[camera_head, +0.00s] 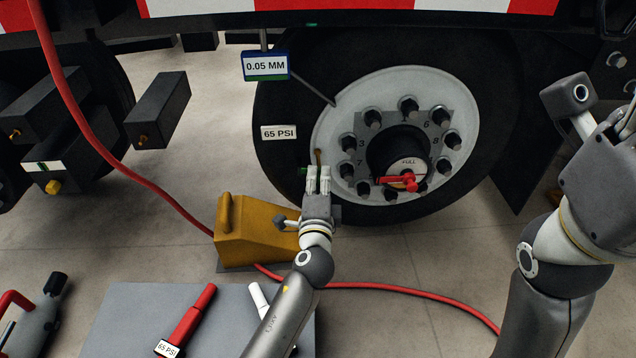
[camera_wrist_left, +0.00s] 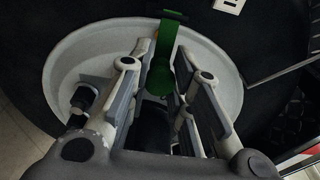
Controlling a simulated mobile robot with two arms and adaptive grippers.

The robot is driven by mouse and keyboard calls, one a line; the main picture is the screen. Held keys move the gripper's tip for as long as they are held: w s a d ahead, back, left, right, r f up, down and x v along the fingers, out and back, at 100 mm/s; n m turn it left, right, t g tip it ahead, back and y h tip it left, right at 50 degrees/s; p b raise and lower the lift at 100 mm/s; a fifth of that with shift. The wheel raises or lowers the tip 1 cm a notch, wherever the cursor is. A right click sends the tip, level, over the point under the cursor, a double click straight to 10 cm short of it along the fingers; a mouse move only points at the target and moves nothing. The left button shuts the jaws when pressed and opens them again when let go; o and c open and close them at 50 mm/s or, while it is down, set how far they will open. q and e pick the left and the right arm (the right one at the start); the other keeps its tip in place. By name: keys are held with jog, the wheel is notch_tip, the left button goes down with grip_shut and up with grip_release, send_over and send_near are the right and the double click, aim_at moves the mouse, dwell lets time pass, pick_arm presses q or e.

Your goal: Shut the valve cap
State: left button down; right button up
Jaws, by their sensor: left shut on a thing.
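The wheel (camera_head: 395,70) has a white rim and a black tyre. A small brownish valve stem (camera_head: 317,157) shows at the rim's left side, just above my left fingertips. My left gripper (camera_head: 318,180) is at the rim's lower left, its fingers pointing up. The green valve cap (camera_wrist_left: 162,75) shows between the fingers in the left wrist view, with a flat green part reaching up to the stem's brass-coloured end. The left gripper is shut on this green piece. Whether the cap sits over the stem is hidden.
A red lever (camera_head: 400,180) sits at the hub. A yellow wheel chock (camera_head: 245,230) stands behind my left forearm. A red hose (camera_head: 400,288) crosses the floor. A grey board (camera_head: 130,310) holds a red gauge (camera_head: 190,315) and a white one (camera_head: 259,297).

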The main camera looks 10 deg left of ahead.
pick_arm(q)
jog(key=c, duration=1.3)
grip_release()
jog(key=shift+o, duration=0.2)
jog(key=s+d, duration=0.2)
jog(key=s, duration=0.9)
jog(key=shift+s, duration=0.4)
